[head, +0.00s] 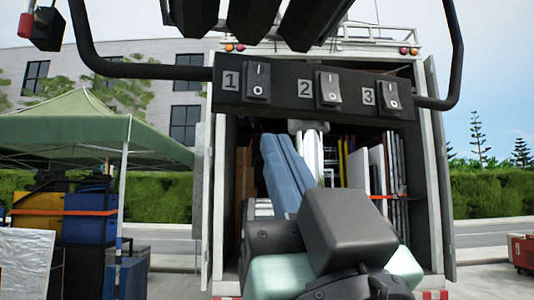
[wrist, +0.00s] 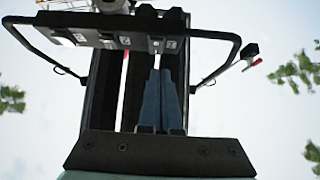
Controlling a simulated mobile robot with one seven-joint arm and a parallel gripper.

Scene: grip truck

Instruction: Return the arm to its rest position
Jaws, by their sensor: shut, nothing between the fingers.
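My gripper (head: 274,140) has two long blue fingers lying side by side, closed with nothing between them. In the head view it points up and forward from the dark arm parts at the lower middle. Its tips show just below the black switch panel (head: 311,112), below the gap between switch 1 (head: 257,82) and switch 2 (head: 328,88); switch 3 (head: 389,96) is to the right. In the wrist view the fingers (wrist: 160,74) point up toward the panel (wrist: 103,40). I cannot tell whether they touch it.
Behind stands the open truck (head: 437,190) with upright boards inside. A green canopy (head: 90,138) shelters cases at left. A red crate (head: 522,252) sits far right.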

